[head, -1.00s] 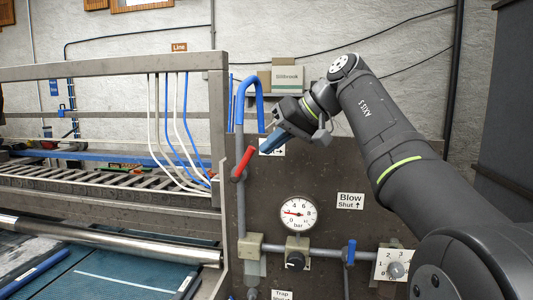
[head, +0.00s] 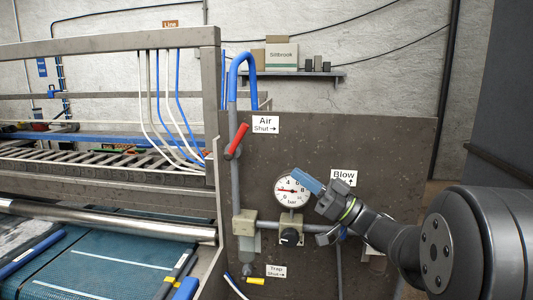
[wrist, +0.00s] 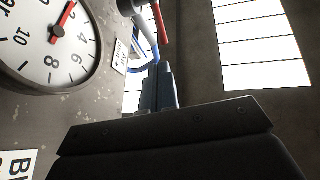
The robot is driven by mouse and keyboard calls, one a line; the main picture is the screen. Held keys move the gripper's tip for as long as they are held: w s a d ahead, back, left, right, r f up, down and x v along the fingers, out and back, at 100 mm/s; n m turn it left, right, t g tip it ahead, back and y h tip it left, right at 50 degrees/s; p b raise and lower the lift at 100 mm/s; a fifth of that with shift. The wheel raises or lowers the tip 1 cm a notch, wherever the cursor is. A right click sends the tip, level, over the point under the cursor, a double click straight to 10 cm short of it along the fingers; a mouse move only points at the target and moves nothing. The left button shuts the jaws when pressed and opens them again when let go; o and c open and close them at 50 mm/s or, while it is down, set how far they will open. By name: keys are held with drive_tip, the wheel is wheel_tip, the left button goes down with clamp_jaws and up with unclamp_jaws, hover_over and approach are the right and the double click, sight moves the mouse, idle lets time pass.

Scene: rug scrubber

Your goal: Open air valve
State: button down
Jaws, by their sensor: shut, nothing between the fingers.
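The air valve's red lever (head: 236,141) is on the grey vertical pipe, left of the "Air Shut" label (head: 265,124) with its right-pointing arrow. The lever is tilted, its upper end leaning right. It also shows at the top of the wrist view (wrist: 161,22). My gripper (head: 300,176), with blue fingers, is shut and empty. It is below and right of the lever, well apart from it, overlapping the right edge of the gauge in the head view. Its fingers (wrist: 158,88) also show in the wrist view.
The pressure gauge (head: 288,196) has its red needle near 2. The "Blow" label (head: 343,177) is partly hidden by my gripper. A yellow lever (head: 255,281) sits below the "Trap" label (head: 276,271). A metal frame (head: 110,42) stands left. The panel between gauge and lever is clear.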

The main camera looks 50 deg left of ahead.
sight(244, 132)
drive_tip(key=x, duration=1.3)
drive_tip(key=shift+s+a+r, duration=0.2)
drive_tip(key=shift+a+r, duration=0.05)
drive_tip(key=shift+a, duration=0.05)
drive_tip(key=shift+r, duration=0.1)
drive_tip(key=shift+s+a+r+n+t+h, duration=0.3)
drive_tip(key=shift+s+a+r+h, duration=0.15)
drive_tip(key=shift+r+h, duration=0.2)
drive_tip(key=shift+s+a+r+n+t+h, duration=0.25)
drive_tip(key=shift+s+a+r+h, duration=0.2)
drive_tip(key=shift+r+h, duration=0.25)
drive_tip(key=shift+s, duration=0.1)
drive_tip(key=shift+d, duration=0.1)
drive_tip(key=w+d, duration=0.8)
drive_tip(key=d, duration=0.3)
drive_tip(key=shift+d, duration=0.25)
